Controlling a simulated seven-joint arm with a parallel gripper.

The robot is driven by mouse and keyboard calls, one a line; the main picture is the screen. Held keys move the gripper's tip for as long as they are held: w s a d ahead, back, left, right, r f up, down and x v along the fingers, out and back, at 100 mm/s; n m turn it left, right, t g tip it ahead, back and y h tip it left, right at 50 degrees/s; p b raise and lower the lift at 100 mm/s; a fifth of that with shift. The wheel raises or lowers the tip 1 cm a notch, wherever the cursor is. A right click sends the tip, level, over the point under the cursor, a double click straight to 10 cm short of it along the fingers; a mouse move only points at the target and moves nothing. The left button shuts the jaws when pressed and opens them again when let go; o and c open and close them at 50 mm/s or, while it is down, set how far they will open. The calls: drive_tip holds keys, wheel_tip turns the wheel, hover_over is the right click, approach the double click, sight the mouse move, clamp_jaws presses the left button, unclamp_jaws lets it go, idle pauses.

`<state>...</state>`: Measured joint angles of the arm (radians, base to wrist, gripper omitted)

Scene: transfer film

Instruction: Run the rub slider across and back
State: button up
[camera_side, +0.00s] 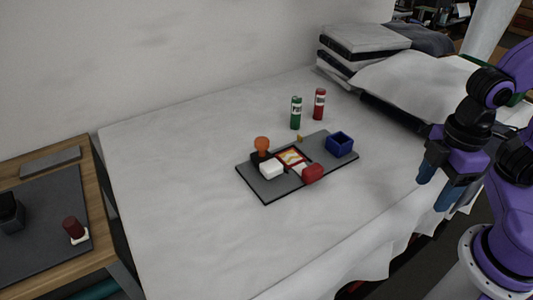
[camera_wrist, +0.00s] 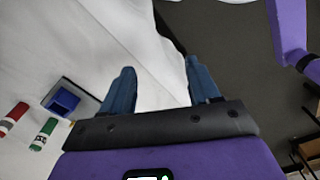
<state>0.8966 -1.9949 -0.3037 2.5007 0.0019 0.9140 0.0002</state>
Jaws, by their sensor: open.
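A dark grey board (camera_side: 283,187) lies on the white-covered table in the side view. On it sit a framed orange-and-yellow picture (camera_side: 290,156), a white block (camera_side: 271,169) at its left, a red rounded piece (camera_side: 313,173) at its front right, and an orange knob (camera_side: 262,143) on a black base. I cannot tell for certain which piece is the rub slider. An open blue box (camera_side: 340,144) stands at the board's right end; it also shows in the wrist view (camera_wrist: 64,102). My gripper (camera_side: 438,181) is open and empty, right of the board and well apart from it.
Stacked books (camera_side: 362,42) and a pillow (camera_side: 415,78) fill the back right. A wooden side table (camera_side: 95,188) is at left. The cloth in front of the board is clear.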

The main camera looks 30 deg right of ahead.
drive_tip(key=w+a+r+m+t+y, duration=0.1)
drive_tip(key=w+a+r, duration=0.25)
drive_tip(key=w, duration=0.25)
drive_tip(key=w+a+r+m+y, duration=0.1)
drive_tip(key=w+a+r, duration=0.2)
drive_tip(key=w+a, duration=0.3)
drive_tip(key=m+t, duration=0.2)
approach(262, 140)
drive_tip(key=shift+y, duration=0.4)
drive_tip(key=x, duration=0.8)
drive_tip(key=shift+w+d+f, duration=0.1)
drive_tip(key=shift+d+f, duration=0.15)
drive_tip(key=shift+f, duration=0.1)
